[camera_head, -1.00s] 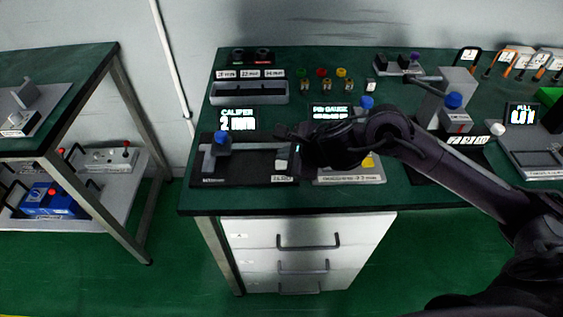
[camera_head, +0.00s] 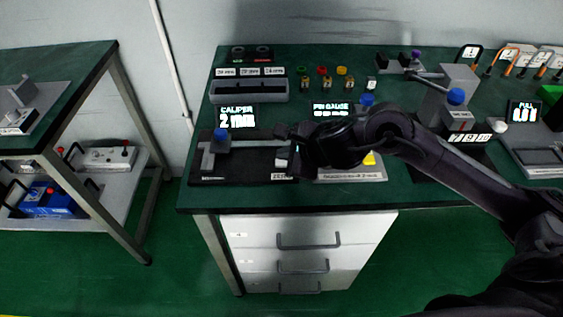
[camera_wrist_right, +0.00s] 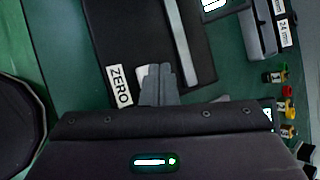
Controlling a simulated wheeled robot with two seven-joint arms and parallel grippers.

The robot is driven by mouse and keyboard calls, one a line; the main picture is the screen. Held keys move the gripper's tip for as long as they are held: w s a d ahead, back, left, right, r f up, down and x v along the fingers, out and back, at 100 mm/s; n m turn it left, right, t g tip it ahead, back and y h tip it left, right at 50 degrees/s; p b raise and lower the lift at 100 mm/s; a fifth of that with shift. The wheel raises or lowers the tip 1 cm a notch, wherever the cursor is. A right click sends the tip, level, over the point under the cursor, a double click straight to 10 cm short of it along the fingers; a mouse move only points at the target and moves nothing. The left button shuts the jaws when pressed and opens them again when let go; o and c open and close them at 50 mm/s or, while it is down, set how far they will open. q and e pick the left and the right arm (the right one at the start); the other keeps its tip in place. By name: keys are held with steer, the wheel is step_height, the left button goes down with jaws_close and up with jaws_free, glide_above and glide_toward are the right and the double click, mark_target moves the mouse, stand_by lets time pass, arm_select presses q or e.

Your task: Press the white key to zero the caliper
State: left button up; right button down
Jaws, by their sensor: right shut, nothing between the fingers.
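The caliper (camera_head: 234,171) is a black base with a grey bar and a blue knob (camera_head: 221,135), lying at the bench's front left. Its display (camera_head: 237,117) behind it reads "CALIPER 2 mm". The white key (camera_head: 281,163) is at the base's right end, above a ZERO label (camera_head: 279,177). My right gripper (camera_head: 293,157) is just right of the key. In the right wrist view its grey fingers (camera_wrist_right: 159,82) are shut and empty, and partly cover the white key (camera_wrist_right: 141,72) beside the ZERO label (camera_wrist_right: 119,86). Whether they touch the key I cannot tell. My left gripper is not in view.
The pin gauge station (camera_head: 350,176) stands right of the caliper, partly under my right arm. A grey tray (camera_head: 248,92) and several coloured pins (camera_head: 322,83) stand behind. A grey fixture with a blue ball (camera_head: 456,97) stands further right.

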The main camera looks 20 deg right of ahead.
mark_target(285, 164)
steer(key=shift+f+b, duration=0.5)
stand_by(0.9)
steer(key=shift+r, duration=0.1)
steer(key=shift+r+p, duration=0.5)
steer(key=shift+r, duration=0.25)
step_height(285, 164, up, 5)
steer(key=p, duration=0.3)
steer(key=shift+p, duration=0.4)
steer(key=shift+f, duration=0.1)
stand_by(0.7)
